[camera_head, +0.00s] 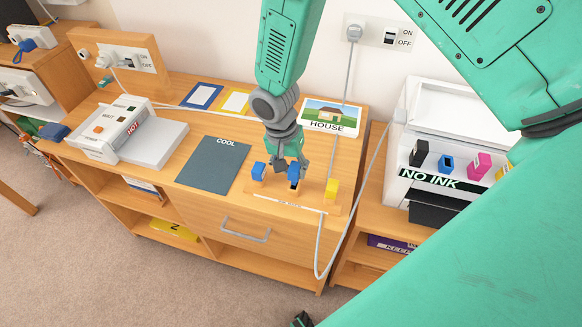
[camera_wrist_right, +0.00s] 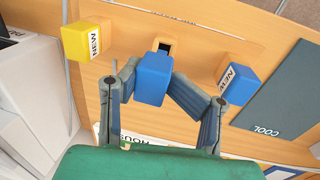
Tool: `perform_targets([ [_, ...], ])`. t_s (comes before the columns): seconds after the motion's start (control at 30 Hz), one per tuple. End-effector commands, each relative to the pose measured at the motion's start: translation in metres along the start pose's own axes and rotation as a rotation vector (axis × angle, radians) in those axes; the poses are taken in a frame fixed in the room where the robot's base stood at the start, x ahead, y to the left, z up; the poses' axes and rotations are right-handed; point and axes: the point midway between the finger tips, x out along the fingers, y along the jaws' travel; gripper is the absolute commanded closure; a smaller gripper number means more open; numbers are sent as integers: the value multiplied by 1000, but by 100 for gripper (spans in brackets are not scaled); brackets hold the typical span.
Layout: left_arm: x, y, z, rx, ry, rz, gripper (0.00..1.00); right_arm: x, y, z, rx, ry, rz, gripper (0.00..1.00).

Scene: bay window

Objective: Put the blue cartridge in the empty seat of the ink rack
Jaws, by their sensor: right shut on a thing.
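My right gripper (camera_head: 291,178) is shut on a blue cartridge (camera_wrist_right: 152,80), which it holds at the ink rack. The rack (camera_head: 268,197) is a low wooden strip at the front of the desk top. In the right wrist view the held cartridge is between the two fingers, and a dark open seat (camera_wrist_right: 164,46) shows just past its end. I cannot tell whether the cartridge touches the rack. A yellow cartridge (camera_head: 331,187) and another blue cartridge (camera_head: 258,171), both labelled NEW in the wrist view, stand on either side.
A grey cable (camera_head: 330,226) hangs over the desk front. A NO INK printer (camera_head: 430,178) with coloured cartridges is at the right.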

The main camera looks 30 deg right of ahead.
Motion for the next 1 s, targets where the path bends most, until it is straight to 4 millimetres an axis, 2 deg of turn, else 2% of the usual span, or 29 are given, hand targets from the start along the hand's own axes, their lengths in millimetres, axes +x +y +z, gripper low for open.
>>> perform_targets([
  [0.37, 0, 0, 0, 0, 0, 0, 0, 1, 0, 0, 1, 0, 0, 100],
  [1.0, 9, 0, 0, 0, 0, 0, 0, 17, -2, 0, 0, 0, 1, 100],
])
